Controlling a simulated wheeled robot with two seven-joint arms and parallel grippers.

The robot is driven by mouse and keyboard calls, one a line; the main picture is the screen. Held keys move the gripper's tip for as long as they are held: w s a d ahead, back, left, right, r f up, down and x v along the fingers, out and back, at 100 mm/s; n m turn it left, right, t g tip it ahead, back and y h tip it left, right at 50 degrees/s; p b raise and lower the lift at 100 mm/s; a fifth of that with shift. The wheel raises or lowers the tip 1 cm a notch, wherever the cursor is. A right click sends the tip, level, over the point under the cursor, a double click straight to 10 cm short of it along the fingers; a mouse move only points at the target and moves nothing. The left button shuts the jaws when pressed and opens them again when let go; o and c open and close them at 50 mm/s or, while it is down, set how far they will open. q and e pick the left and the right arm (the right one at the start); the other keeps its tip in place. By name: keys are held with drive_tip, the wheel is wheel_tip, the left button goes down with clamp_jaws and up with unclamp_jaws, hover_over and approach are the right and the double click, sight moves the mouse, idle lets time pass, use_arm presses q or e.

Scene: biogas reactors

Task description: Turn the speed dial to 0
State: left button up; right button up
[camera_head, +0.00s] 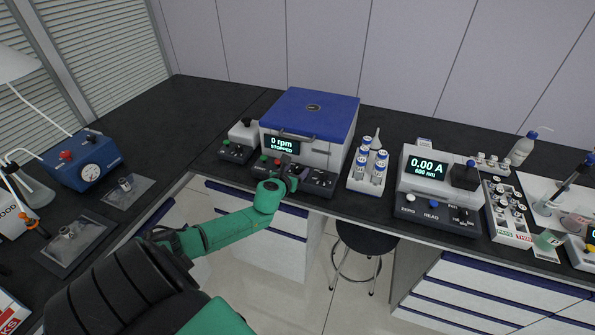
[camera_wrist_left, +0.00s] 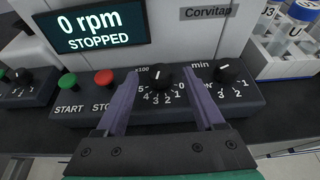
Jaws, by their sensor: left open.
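The speed dial (camera_wrist_left: 159,80) is a black knob on the dark control strip of the centrifuge, under an "x100" label. Numbers 0 to 5 run around its lower side, 0 at right. A small light mark shows near its top; I cannot tell for certain which number it indicates. My left gripper (camera_wrist_left: 162,84) is open, its purple fingers on either side of the dial with gaps. In the head view my left gripper (camera_head: 287,178) covers that part of the strip. The centrifuge display (camera_head: 282,145) reads "0 rpm STOPPED". My right gripper is not in view.
Green START (camera_wrist_left: 68,81) and red STOP (camera_wrist_left: 104,78) buttons sit left of the dial. A "min" dial (camera_wrist_left: 228,73) is close on the right. A tube rack (camera_head: 368,172) stands right of the blue-lidded centrifuge (camera_head: 311,110). A stool (camera_head: 366,238) is below the bench.

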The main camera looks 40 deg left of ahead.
use_arm(q)
drive_tip(key=shift+x, duration=0.8)
clamp_jaws()
